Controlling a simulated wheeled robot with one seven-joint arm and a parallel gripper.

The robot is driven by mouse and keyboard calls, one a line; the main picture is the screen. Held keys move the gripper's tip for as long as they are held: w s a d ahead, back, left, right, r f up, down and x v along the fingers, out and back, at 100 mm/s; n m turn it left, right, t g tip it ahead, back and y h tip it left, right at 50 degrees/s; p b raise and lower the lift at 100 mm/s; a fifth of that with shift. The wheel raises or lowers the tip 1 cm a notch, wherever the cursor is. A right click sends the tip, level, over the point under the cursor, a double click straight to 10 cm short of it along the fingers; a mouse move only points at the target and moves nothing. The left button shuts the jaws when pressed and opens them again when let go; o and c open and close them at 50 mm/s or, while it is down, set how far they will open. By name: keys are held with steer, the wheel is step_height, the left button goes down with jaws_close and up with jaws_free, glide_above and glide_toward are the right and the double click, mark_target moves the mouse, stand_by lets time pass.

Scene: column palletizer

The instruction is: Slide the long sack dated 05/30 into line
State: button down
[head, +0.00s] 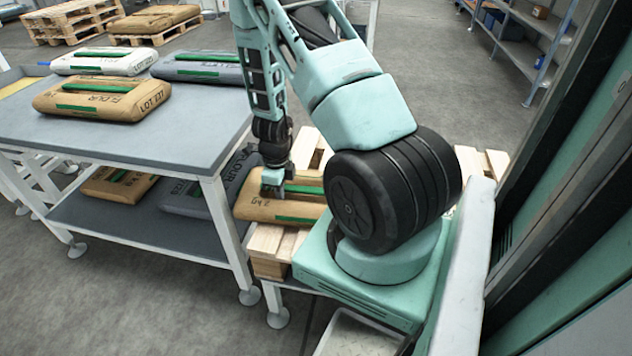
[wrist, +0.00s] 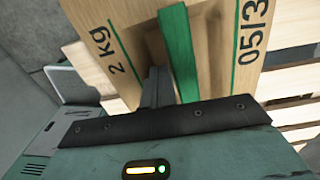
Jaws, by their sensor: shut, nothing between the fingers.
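The long tan sack (head: 300,211) lies on the wooden pallet beside my base, with a green strip along its top. In the wrist view the sack (wrist: 214,60) shows "2 kg" on one side and a date starting "05/3" on the other; the last digit is cut off at the edge. My gripper (head: 272,186) is at the sack's left part in the head view. In the wrist view my fingers (wrist: 155,85) are shut and empty, beside the green strip at the sack's near end. I cannot tell whether they touch it. My arm base hides the sack's right end.
The pallet (head: 267,243) has bare slats around the sack. A grey table (head: 110,140) stands close on the left, with several sacks on top. Its lower shelf holds a tan sack (head: 117,184) and a grey sack (head: 190,197). A table leg stands near the pallet.

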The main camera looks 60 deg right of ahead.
steer(key=shift+s+d+b, duration=0.7)
steer(key=shift+s+b, duration=0.45)
steer(key=shift+s, duration=0.75)
steer(key=shift+s+d+b, duration=0.7)
steer(key=shift+s+b, duration=0.45)
steer(key=shift+s, duration=0.7)
steer(key=shift+s+d+b, duration=0.7)
steer(key=shift+s+b, duration=0.45)
steer(key=shift+s, duration=0.75)
steer(key=shift+a, duration=0.15)
